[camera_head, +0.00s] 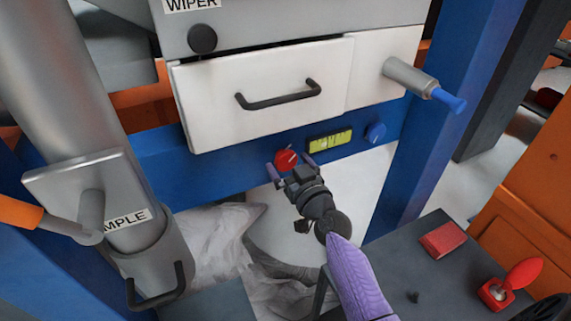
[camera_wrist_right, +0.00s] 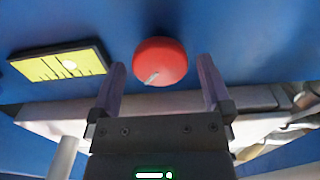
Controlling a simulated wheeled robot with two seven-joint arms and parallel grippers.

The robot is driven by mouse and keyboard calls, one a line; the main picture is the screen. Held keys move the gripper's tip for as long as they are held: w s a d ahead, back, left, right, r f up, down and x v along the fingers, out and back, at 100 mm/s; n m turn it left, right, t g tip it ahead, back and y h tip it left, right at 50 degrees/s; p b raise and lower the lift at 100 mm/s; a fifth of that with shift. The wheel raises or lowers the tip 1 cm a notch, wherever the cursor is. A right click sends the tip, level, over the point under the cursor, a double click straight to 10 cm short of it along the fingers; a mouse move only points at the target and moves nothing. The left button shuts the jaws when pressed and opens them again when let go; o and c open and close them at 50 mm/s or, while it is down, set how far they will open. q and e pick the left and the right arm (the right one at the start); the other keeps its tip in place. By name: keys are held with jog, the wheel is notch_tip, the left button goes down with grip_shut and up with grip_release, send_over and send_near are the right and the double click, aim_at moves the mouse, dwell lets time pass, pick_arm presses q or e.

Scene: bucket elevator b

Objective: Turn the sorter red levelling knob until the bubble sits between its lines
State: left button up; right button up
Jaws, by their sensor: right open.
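The round red levelling knob (camera_head: 286,160) is on the blue beam below the white drawer, with a pale pointer mark on its face. In the right wrist view the red knob (camera_wrist_right: 160,60) is ahead of my right gripper (camera_wrist_right: 161,66). My right gripper (camera_head: 289,165) is open, its fingertips on either side of the knob in the picture; contact is not clear. The yellow level (camera_head: 329,139) is to the knob's right in the head view. In the wrist view the level (camera_wrist_right: 58,62) shows a pale round bubble among dark lines; its exact position between them is hard to tell. My left gripper is out of view.
The white drawer (camera_head: 262,88) with a black handle overhangs the beam. A grey sample pipe (camera_head: 90,130) stands left.

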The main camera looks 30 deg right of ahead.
jog(key=shift+w+f, duration=0.1)
jog(key=shift+w, duration=0.85)
jog(key=c, duration=1.1)
jog(key=shift+m, duration=0.3)
